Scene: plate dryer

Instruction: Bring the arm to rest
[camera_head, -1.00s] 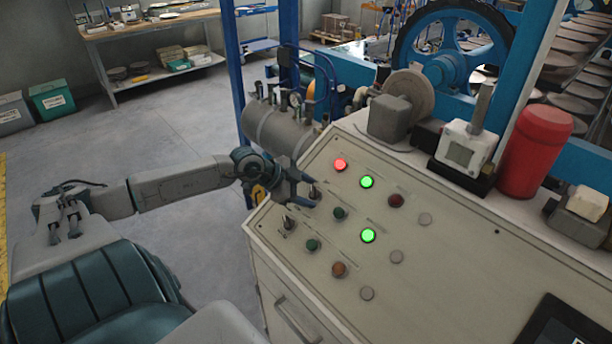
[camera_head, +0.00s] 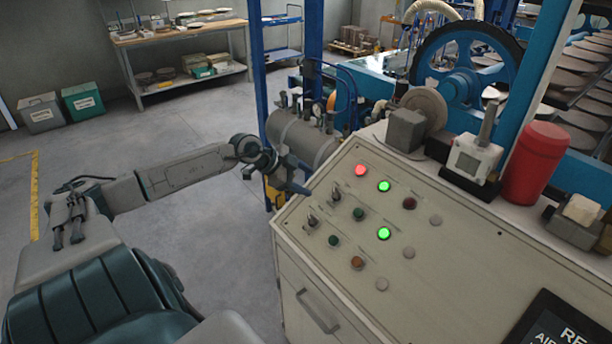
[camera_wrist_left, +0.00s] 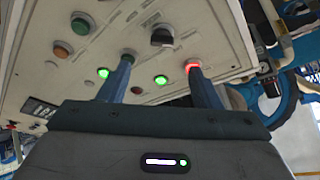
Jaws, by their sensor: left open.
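My left arm reaches in from the left in the head view. Its gripper (camera_head: 294,176) is over the left edge of the control panel (camera_head: 455,232), beside the upper toggle switch. In the left wrist view the two fingers of the left gripper (camera_wrist_left: 160,80) stand apart with nothing between them, and the panel lies beyond them. A red lamp (camera_head: 360,170) and two green lamps, an upper one (camera_head: 384,186) and a lower one (camera_head: 383,233), are lit. My right gripper is not in view.
Two toggle switches, an upper one (camera_head: 337,194) and a lower one (camera_head: 311,219), stand up from the panel. A grey tank (camera_head: 303,138) is behind the gripper. A red canister (camera_head: 535,163) stands at the panel's back. Open floor (camera_head: 190,215) lies to the left.

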